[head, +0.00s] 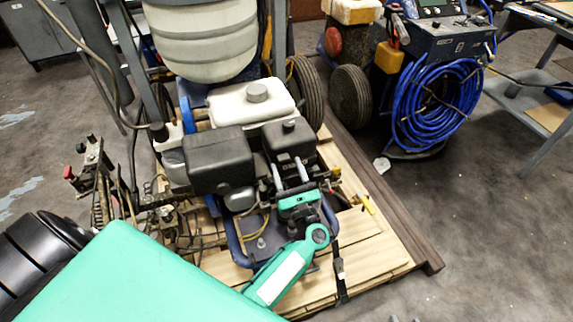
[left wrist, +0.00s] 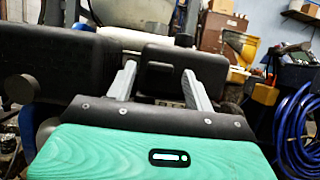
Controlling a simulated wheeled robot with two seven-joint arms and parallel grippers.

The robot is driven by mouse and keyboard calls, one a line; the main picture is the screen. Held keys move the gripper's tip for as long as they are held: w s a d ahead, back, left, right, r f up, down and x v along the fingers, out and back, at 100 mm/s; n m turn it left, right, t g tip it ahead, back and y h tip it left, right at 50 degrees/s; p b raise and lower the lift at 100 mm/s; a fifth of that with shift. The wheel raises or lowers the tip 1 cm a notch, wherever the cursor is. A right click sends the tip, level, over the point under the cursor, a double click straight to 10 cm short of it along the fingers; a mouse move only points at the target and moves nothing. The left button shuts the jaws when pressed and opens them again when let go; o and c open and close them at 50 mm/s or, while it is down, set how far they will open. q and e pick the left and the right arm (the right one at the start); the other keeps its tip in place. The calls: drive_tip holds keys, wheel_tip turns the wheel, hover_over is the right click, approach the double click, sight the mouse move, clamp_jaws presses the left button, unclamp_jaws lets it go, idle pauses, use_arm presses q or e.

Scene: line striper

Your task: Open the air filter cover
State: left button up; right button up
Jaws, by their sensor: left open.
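The engine of the line striper carries two black boxes on top. The smaller box (head: 290,138), with a round knob on it, looks like the air filter cover; it also shows in the left wrist view (left wrist: 168,58). My left gripper (head: 289,168) is open and empty at its near side. In the left wrist view the two grey fingers (left wrist: 160,78) point at the box, one toward each side of it. I cannot tell whether they touch it. The cover looks shut.
A larger black box (head: 218,160) sits just left of the cover. A white fuel tank (head: 250,103) is behind. The striper stands on a wooden pallet (head: 380,250). A machine with a coiled blue hose (head: 438,105) is at right.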

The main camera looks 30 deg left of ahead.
use_arm(q)
drive_tip(key=shift+w+a+r, duration=0.25)
drive_tip(key=shift+w+a, duration=0.15)
drive_tip(key=shift+a, duration=0.05)
